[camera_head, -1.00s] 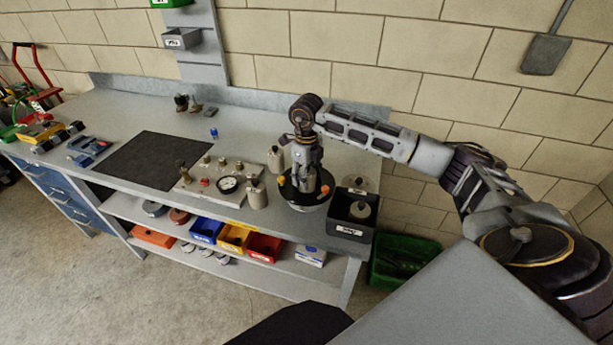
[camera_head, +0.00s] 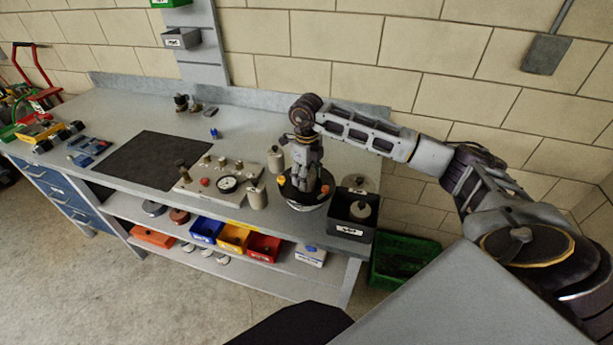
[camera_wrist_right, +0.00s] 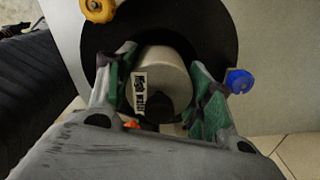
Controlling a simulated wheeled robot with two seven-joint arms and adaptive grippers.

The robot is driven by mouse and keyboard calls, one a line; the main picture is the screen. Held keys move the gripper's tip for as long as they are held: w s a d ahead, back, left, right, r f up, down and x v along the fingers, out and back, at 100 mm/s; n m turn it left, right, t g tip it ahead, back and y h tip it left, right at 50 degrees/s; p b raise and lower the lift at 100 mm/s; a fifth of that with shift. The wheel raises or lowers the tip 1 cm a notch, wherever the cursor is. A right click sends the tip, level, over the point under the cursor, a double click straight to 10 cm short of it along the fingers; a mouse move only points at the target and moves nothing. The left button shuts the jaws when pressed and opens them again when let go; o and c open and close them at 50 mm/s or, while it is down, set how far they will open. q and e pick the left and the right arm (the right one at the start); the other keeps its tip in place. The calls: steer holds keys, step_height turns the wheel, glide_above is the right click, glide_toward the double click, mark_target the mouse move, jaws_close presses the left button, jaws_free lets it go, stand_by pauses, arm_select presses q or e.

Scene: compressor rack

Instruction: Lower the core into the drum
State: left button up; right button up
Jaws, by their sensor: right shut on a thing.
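The drum (camera_head: 306,205) is a round, pale vessel with a wide black ring on top, near the right end of the bench. Its ring (camera_wrist_right: 218,38) fills the upper middle of the right wrist view. The core (camera_wrist_right: 165,72) is a light grey cylinder with a black and white label and a dark knob. My right gripper (camera_head: 306,184) points down over the drum's opening. In the wrist view its green-padded fingers (camera_wrist_right: 155,88) are shut on the core, which sits within the ring's opening. How deep it sits is hidden. My left gripper is out of view.
A yellow clamp (camera_wrist_right: 99,10) and a blue clamp (camera_wrist_right: 239,81) stand at the ring's edge. A dark bin (camera_head: 350,228) is close on the drum's right. A grey canister (camera_head: 257,195) and a gauge plate (camera_head: 205,188) are on its left. The wall stands behind.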

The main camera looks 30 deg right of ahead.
steer(key=o, duration=1.3)
steer(key=shift+o, duration=0.4)
steer(key=o, duration=0.3)
steer(key=shift+r, duration=0.2)
steer(key=shift+r+p, duration=2)
steer(key=shift+r, duration=1.35)
